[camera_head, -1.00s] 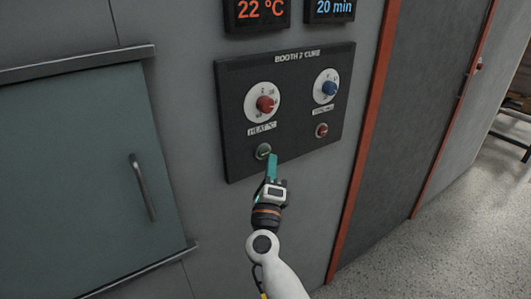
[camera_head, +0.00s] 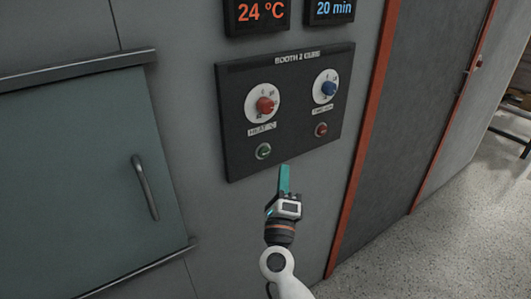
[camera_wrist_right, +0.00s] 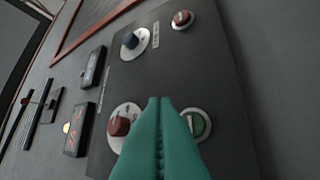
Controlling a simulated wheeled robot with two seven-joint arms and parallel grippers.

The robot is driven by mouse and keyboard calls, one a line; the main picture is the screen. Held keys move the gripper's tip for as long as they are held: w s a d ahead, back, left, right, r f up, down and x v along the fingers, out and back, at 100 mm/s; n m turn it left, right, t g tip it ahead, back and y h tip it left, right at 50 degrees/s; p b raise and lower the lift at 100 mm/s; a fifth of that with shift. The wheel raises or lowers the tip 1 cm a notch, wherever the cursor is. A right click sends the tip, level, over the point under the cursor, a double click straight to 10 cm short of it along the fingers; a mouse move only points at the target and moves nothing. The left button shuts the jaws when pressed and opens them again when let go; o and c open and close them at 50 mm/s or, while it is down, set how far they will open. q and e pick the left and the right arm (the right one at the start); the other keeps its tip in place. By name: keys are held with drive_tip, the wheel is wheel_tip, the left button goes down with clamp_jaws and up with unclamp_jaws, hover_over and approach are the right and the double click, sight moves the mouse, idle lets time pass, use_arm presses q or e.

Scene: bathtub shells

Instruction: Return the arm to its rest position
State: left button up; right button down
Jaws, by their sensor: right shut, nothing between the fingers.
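My right gripper (camera_head: 284,168) has teal fingers that are shut with nothing between them. In the head view it is in front of the lower edge of the black control panel (camera_head: 300,135), below and right of the green button (camera_head: 263,151), apart from it. In the right wrist view the closed fingertips (camera_wrist_right: 160,100) point at the panel, between the red knob (camera_wrist_right: 119,126) and the green button (camera_wrist_right: 197,124). My left gripper is not in view.
The panel also has a blue knob (camera_head: 328,89) and a red button (camera_head: 321,130). Displays above read 24 °C (camera_head: 261,12) and 20 min (camera_head: 331,8). A teal door (camera_head: 80,180) with a handle (camera_head: 145,187) is at left. Speckled floor (camera_head: 450,240) is open at right.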

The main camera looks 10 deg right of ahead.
drive_tip(key=s+a+f+n+g+y, duration=0.15)
drive_tip(key=f+n+y, duration=0.25)
drive_tip(key=f+n, duration=0.55)
drive_tip(key=a+f+n+g+y, duration=0.2)
drive_tip(key=a+f+n+y, duration=0.15)
drive_tip(key=f, duration=1.15)
drive_tip(key=s+f+n+g+y, duration=0.1)
drive_tip(key=s+f+n+g, duration=0.2)
drive_tip(key=f, duration=0.6)
drive_tip(key=s+f+n+g+y, duration=0.1)
drive_tip(key=s+f+n+g, duration=0.15)
drive_tip(key=s+f, duration=0.4)
drive_tip(key=s+d+f+n+g, duration=0.3)
drive_tip(key=s+f, duration=0.5)
drive_tip(key=s, duration=0.4)
drive_tip(key=s+d+f+n+g+h, duration=0.1)
drive_tip(key=s+d+f+n+g, duration=0.2)
drive_tip(key=s+f, duration=0.6)
drive_tip(key=s+d+f+n+g, duration=0.3)
drive_tip(key=s+d+f+g, duration=0.2)
drive_tip(key=s, duration=1.2)
wheel_tip(320, 180, down, 3)
drive_tip(key=shift+d+f+g+h, duration=0.2)
drive_tip(key=shift+d+g+h, duration=0.1)
drive_tip(key=shift+h, duration=0.05)
drive_tip(key=shift+n, duration=0.25)
